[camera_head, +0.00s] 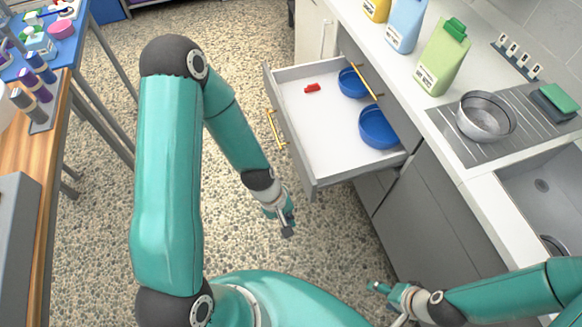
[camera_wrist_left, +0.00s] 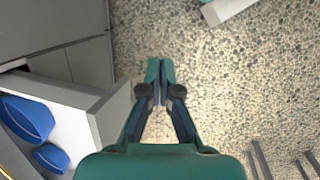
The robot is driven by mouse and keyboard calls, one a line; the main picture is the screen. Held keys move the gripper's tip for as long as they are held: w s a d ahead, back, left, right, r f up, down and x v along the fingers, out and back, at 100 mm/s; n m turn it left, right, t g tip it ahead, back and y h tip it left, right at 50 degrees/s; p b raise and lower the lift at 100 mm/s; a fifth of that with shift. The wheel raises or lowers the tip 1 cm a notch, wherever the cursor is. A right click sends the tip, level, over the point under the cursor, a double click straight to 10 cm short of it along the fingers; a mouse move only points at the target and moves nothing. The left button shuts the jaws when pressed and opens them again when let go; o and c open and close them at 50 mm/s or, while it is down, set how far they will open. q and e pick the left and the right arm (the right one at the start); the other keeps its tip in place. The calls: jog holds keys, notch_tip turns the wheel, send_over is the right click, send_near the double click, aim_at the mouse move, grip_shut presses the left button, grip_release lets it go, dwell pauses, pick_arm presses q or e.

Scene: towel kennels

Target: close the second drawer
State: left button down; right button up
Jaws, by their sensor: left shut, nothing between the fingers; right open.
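An open drawer (camera_head: 328,150) sticks out from the counter in the head view, with a white inside and a grey front. A brass handle (camera_head: 276,131) is on its front. Two blue bowls (camera_head: 379,128) and a small red object (camera_head: 312,88) lie inside. The drawer also shows at the left of the left wrist view (camera_wrist_left: 108,112). My left gripper (camera_head: 288,228) is shut and empty, in front of the drawer and apart from it, over the floor; its fingertips meet in the left wrist view (camera_wrist_left: 160,66). My right gripper (camera_head: 385,290) is open and low, near the lower cabinets.
The counter carries several bottles (camera_head: 443,57), a metal pot (camera_head: 486,117) on a drainer, and a sink (camera_head: 545,190). Another brass handle (camera_head: 369,81) is on the cabinet above the drawer's inside. A wooden table (camera_head: 28,165) stands at the left. The speckled floor between is clear.

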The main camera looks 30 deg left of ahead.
pick_arm(q)
jog(key=w+a+f+n+t+b, duration=0.2)
jog(key=w+a+n+b, duration=0.2)
jog(key=a+n+b, duration=0.3)
jog(key=n+t+h+b, duration=0.2)
jog(key=n+t+b, duration=0.25)
jog(key=n, duration=0.65)
send_near(302, 164)
jog(key=s+a+r, duration=0.2)
jog(key=s+a, duration=0.2)
jog(key=s, duration=0.1)
jog(key=x, duration=0.3)
jog(key=r+b+x, duration=0.1)
jog(key=x, duration=0.3)
jog(key=w+x, duration=0.1)
jog(key=x, duration=0.3)
jog(key=shift+w+d+b, duration=0.15)
jog(key=shift+d+b, duration=0.25)
jog(key=shift+d, duration=0.1)
jog(key=shift+w+d, duration=0.45)
jog(key=shift+w, duration=0.1)
pick_arm(e)
notch_tip(302, 164, down, 16)
jog(key=shift+r, duration=0.1)
